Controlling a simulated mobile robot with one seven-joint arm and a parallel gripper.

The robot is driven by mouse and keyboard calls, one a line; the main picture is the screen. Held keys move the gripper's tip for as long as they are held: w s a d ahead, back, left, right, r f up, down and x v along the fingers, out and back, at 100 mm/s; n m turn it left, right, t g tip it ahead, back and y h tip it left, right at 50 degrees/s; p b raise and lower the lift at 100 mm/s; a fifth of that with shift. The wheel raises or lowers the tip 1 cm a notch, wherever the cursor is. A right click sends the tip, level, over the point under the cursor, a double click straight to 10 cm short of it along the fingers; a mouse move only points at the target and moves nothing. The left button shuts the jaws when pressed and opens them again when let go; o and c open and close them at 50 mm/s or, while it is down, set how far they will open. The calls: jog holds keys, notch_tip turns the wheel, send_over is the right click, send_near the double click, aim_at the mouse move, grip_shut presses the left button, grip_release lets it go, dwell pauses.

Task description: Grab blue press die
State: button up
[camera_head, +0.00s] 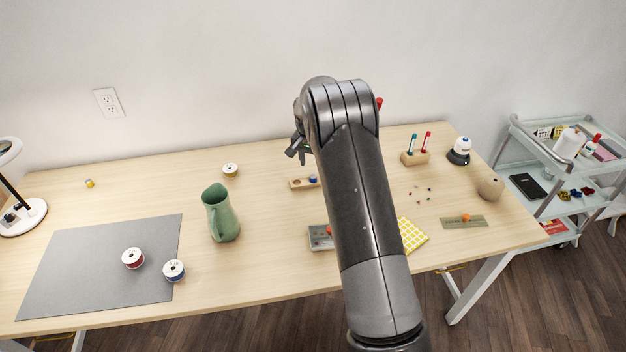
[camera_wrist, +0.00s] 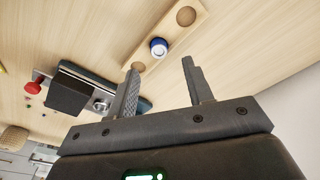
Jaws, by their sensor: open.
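The blue press die (camera_head: 313,179) is a small blue round piece with a pale top. It sits in a small wooden block (camera_head: 298,184) near the middle of the table. In the wrist view the die (camera_wrist: 158,48) shows just past the fingertips, between round recesses of the block (camera_wrist: 165,24). My gripper (camera_wrist: 160,64) is open and empty, with its two fingers apart and the die roughly between their tips in the picture. In the head view my gripper (camera_head: 296,149) shows above and left of the block, partly hidden by my arm.
A grey press-like device (camera_head: 320,238) with a red knob is partly behind my arm; it appears close beside my fingers in the wrist view (camera_wrist: 75,90). A green pitcher (camera_head: 221,213) stands left. A yellow checked cloth (camera_head: 412,236) and scattered small bits lie right.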

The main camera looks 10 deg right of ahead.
aim_at(313, 177)
jog(key=f, duration=0.6)
jog(key=shift+w+d, duration=0.25)
jog(key=shift+w, duration=0.05)
jog(key=shift+c, duration=0.4)
jog(key=shift+r, duration=0.1)
grip_shut()
